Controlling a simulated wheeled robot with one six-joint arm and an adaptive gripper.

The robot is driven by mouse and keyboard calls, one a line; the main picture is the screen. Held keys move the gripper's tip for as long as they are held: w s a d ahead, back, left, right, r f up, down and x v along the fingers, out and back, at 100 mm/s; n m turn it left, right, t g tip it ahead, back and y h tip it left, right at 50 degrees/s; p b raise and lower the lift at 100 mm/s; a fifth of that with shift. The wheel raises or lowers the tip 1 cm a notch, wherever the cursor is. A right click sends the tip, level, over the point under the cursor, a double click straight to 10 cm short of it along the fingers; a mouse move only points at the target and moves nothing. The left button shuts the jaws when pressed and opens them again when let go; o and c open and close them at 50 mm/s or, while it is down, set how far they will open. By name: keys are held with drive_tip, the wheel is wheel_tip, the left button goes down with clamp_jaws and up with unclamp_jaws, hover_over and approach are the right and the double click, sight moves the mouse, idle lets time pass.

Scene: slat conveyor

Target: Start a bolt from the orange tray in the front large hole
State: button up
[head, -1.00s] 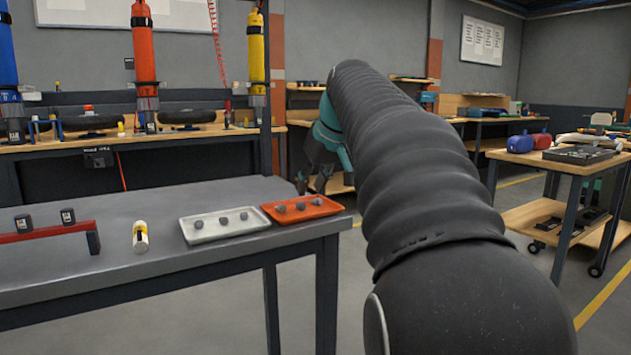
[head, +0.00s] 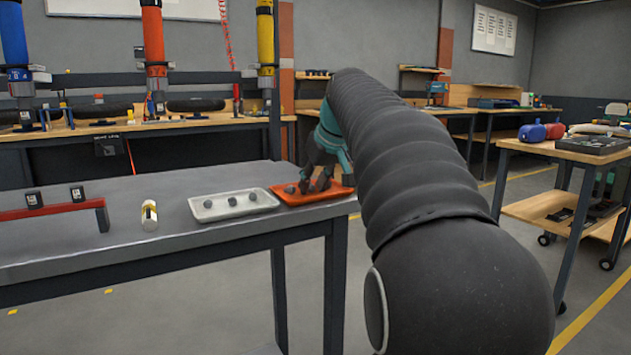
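The orange tray (head: 340,191) lies at the right end of the grey table. A dark bolt head (head: 290,188) shows at its left side; other bolts there are hidden or hard to tell from the fingers. My gripper (head: 315,184) is low over the tray, its two dark fingers apart, pointing down. I cannot tell whether a bolt lies between them. A red bar (head: 50,211) on dark legs stands at the left of the table with two dark labelled blocks on top. No large hole can be made out in this view.
A white tray (head: 205,215) with several dark bolts sits just left of the orange tray. A white and yellow cylinder (head: 149,215) stands between it and the red bar. The grey table (head: 120,242) is bare in front.

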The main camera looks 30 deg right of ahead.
clamp_jaws()
drive_tip(key=shift+r+p, duration=2.4)
drive_tip(key=shift+r, duration=0.15)
